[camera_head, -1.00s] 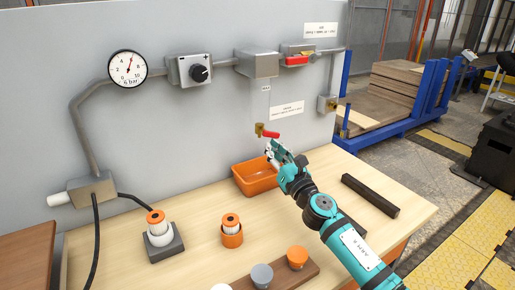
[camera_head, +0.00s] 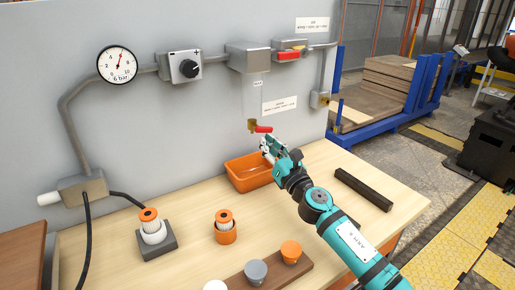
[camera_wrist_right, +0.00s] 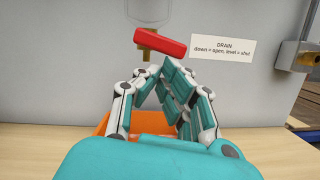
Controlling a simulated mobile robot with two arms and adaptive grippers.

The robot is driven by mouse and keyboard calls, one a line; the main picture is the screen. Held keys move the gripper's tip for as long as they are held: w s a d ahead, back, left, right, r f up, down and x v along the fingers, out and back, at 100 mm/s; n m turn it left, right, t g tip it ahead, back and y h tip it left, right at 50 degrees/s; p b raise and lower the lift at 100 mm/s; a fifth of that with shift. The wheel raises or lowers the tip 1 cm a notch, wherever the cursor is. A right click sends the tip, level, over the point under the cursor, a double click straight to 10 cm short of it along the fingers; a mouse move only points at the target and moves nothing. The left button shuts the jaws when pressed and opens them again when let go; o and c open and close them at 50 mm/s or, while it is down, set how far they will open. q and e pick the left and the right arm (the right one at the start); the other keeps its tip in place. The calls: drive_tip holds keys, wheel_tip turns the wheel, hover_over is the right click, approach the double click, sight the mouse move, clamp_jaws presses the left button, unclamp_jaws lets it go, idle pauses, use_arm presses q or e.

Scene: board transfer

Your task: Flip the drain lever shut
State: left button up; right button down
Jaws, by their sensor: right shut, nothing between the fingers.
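The red drain lever (camera_head: 264,129) sits on a brass valve (camera_head: 252,126) on the grey panel, above the orange bin (camera_head: 246,174). It lies close to level, its right end slightly lower in the right wrist view (camera_wrist_right: 161,42). The drain label (camera_wrist_right: 224,48) beside it reads down = open, level = shut. My right gripper (camera_head: 268,146) is shut and empty. Its fingertips, also in the right wrist view (camera_wrist_right: 157,70), are just below the lever; I cannot tell whether they touch it. My left gripper is not in view.
The panel carries a pressure gauge (camera_head: 117,64), a black knob (camera_head: 188,69) and a red switch (camera_head: 289,55). A dark bar (camera_head: 363,189) lies right of my arm. Orange-topped parts (camera_head: 225,228) stand at the front left. Bare tabletop lies left of the bin.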

drive_tip(key=v, duration=1.2)
